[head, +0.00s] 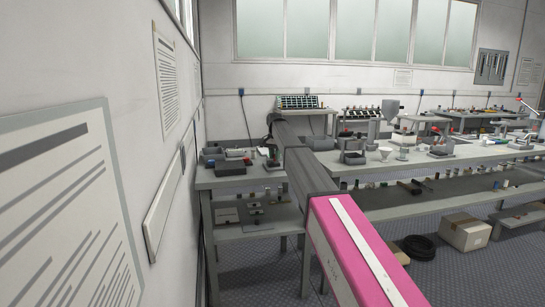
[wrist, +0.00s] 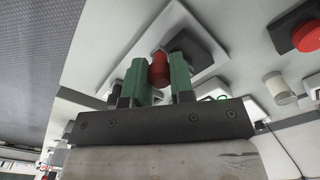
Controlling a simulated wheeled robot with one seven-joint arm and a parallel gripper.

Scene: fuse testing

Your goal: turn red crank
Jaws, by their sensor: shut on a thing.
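The red crank's handle (wrist: 159,67) shows in the wrist view as a short red cylinder between the two green fingers of my gripper (wrist: 158,76). The fingers are shut on it, one on each side. A dark block (wrist: 193,49) lies just beyond the handle, on a pale plate. The rest of the crank is hidden by the fingers or cannot be told apart. In the head view my arm reaches over the left end of the workbench, and the crank is too small to make out there.
In the wrist view a round red knob (wrist: 308,36) on a dark base and a white cylinder (wrist: 279,89) stand to the right. In the head view the grey workbench (head: 325,165) carries several small devices. A wall runs close on the left. A cardboard box (head: 465,232) is on the floor.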

